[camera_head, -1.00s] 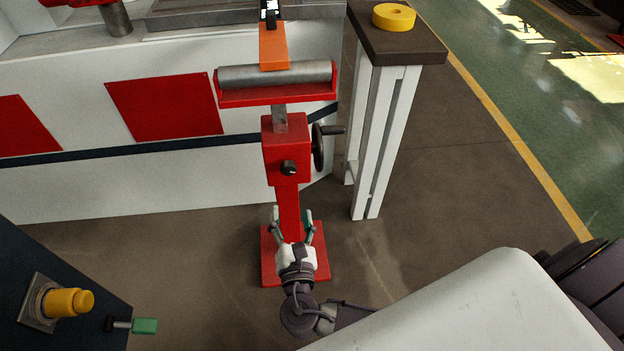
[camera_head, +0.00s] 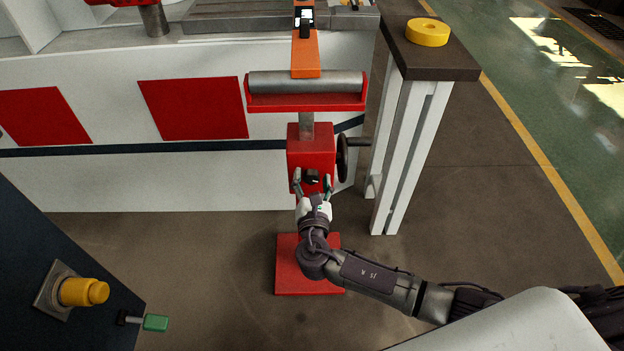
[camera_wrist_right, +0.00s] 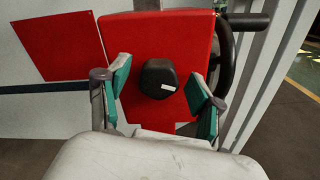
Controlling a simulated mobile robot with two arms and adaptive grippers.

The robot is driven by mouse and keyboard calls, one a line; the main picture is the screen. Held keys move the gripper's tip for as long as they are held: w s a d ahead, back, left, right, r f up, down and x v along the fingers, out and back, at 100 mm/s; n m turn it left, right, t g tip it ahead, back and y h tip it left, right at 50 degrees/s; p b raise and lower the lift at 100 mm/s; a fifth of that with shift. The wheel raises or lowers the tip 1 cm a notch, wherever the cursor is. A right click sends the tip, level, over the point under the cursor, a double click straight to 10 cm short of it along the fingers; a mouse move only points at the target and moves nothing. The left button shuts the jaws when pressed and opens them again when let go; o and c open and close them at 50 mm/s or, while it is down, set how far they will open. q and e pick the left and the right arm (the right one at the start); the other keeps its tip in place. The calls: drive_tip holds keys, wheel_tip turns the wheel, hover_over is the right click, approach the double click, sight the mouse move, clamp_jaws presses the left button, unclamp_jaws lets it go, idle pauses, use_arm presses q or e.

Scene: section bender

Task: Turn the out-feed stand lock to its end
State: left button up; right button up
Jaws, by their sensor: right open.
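The out-feed stand (camera_head: 306,146) is red, with a grey roller (camera_head: 306,82) on top. Its lock is a small black knob (camera_head: 312,178) on the front of the red box. In the right wrist view the knob (camera_wrist_right: 158,78) is dark and rounded, with a small white mark at its lower right. My right gripper (camera_head: 312,183) is open in front of the knob. In the right wrist view its green-padded fingers (camera_wrist_right: 162,90) stand left and right of the knob, apart from it. My left gripper is not in view.
A black handwheel (camera_head: 343,158) with a handle sits on the right side of the red box. A white-legged table (camera_head: 440,66) with a yellow ring (camera_head: 427,32) stands at the right. A dark panel with a yellow knob (camera_head: 84,291) is at the lower left.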

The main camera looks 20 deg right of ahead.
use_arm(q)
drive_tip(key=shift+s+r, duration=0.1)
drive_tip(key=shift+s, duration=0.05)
use_arm(e)
drive_tip(key=shift+w, duration=0.1)
drive_tip(key=shift+c, duration=0.6)
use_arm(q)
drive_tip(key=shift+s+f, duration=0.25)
use_arm(e)
drive_tip(key=c, duration=1)
drive_tip(key=m+b, duration=0.2)
drive_tip(key=m, duration=0.1)
drive_tip(key=m+b, duration=0.1)
drive_tip(key=m, duration=0.1)
drive_tip(key=shift+f, duration=0.25)
drive_tip(key=m+b, duration=0.3)
drive_tip(key=m, duration=0.1)
drive_tip(key=shift+d+m, duration=0.1)
drive_tip(key=shift+m, duration=0.2)
use_arm(q)
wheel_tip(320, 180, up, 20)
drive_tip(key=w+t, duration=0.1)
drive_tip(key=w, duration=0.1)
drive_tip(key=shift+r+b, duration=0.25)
drive_tip(key=shift+b, duration=0.1)
use_arm(e)
drive_tip(key=shift+r+m, duration=0.15)
drive_tip(key=shift+m, duration=0.15)
